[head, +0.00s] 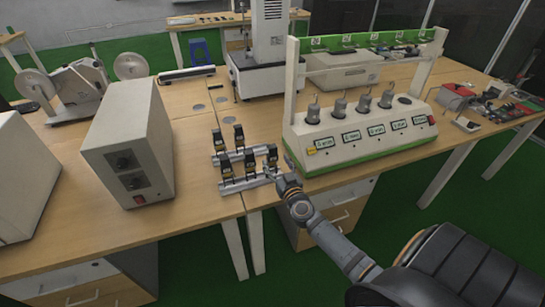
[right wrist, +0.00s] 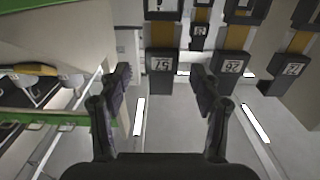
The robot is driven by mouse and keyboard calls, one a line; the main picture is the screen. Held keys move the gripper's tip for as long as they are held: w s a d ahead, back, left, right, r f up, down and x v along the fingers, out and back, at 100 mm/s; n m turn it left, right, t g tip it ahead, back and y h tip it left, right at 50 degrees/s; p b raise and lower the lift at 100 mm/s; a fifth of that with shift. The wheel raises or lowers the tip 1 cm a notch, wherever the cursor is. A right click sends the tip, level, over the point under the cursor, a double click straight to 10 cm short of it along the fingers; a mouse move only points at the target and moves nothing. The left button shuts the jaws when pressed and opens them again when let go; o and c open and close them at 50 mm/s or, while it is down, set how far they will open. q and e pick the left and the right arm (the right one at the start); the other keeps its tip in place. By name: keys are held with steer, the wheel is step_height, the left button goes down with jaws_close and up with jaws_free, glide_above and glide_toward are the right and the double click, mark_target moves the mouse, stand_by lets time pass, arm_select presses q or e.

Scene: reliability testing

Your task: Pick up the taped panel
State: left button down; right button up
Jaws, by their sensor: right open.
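Several small black panels with yellow tape-like strips stand upright in two metal rack rows on the table. In the head view they include a front left panel (head: 226,168), a front middle panel (head: 250,163) and a front right panel (head: 272,155). I cannot tell which one the task means. My right gripper (head: 270,172) is at the front rack's right end, close to the front right panel. In the right wrist view the right gripper (right wrist: 162,78) is open, its fingers spread either side of a panel labelled 57 (right wrist: 161,62). Contact cannot be told. My left gripper is not in view.
A grey control box (head: 125,145) stands left of the racks. The wooden table's (head: 195,215) front edge is bare left of the racks.

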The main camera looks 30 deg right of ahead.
mark_target(273, 149)
steer(key=x, duration=0.4)
steer(key=shift+w+a+f+b, duration=0.1)
steer(key=shift+w+f+b, duration=0.05)
steer(key=shift+b, duration=0.15)
steer(key=shift+c, duration=0.4)
jaws_close()
steer(key=shift+r+p, duration=0.65)
steer(key=shift+r, duration=0.05)
step_height(273, 149, up, 3)
steer(key=p, duration=0.3)
steer(key=s+d+r+p, duration=0.3)
steer(key=s+r+p, duration=0.3)
steer(key=s, duration=0.8)
step_height(273, 149, up, 3)
steer(key=shift+f+p, duration=0.15)
steer(key=shift+p, duration=0.2)
